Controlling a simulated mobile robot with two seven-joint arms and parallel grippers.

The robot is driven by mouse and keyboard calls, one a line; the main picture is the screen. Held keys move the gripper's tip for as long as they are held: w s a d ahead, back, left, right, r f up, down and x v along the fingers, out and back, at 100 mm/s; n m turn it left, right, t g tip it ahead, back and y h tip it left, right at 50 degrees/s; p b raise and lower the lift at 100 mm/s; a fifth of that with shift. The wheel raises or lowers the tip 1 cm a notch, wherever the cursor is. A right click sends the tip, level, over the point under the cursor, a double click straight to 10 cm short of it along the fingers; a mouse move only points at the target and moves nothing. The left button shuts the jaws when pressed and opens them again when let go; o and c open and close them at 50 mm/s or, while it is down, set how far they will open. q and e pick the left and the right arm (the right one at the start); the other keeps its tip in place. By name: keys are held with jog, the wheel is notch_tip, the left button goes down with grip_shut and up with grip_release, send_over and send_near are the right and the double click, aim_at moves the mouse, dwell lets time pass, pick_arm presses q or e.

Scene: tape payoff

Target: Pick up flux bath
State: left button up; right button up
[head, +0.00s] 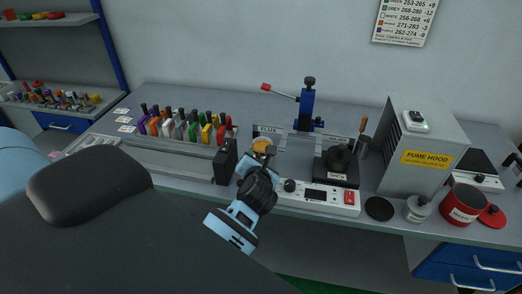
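A small round vessel with amber contents, which looks like the flux bath (261,142), sits near the table's middle, just in front of a label reading FLUX (268,130). My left gripper (259,156) is right at its near side and covers its lower part. The fingers are small and partly hidden behind my black wrist, so I cannot tell whether they touch the vessel or are open or shut. My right gripper is not in view.
A black block (225,161) stands close left of my gripper, beside a row of coloured holders (183,126). A white control unit (318,197), a black pot (340,160) and a blue lever press (306,106) are to the right. The fume hood (425,162) stands further right.

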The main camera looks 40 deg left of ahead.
pick_arm(q)
grip_shut()
jog(key=shift+r, duration=0.15)
dwell(0.4)
jog(key=shift+r, duration=4.8)
jog(key=shift+r, duration=0.1)
